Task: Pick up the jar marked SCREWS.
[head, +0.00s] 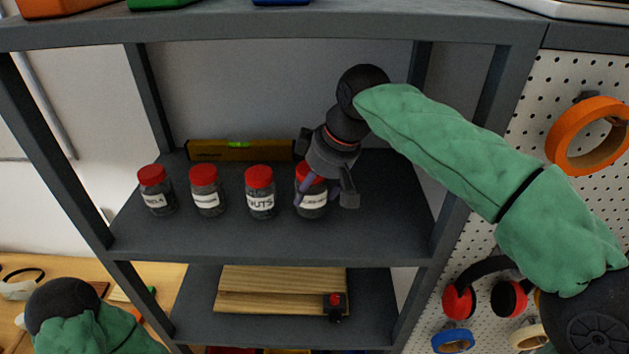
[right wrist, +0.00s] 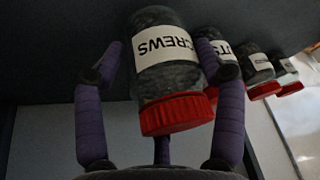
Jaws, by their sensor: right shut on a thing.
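The jar marked SCREWS (head: 313,201) is clear with a red lid, at the right end of a row on the middle shelf. Its label reads SCREWS, upside down, in the right wrist view (right wrist: 166,50).
The NUTS jar (head: 260,193) stands close to the left, with two more red-lidded jars (head: 206,190) (head: 155,190) beyond. A yellow spirit level (head: 238,150) lies behind. Shelf posts and the upper shelf (head: 300,30) bound the space. The shelf front and right are clear.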

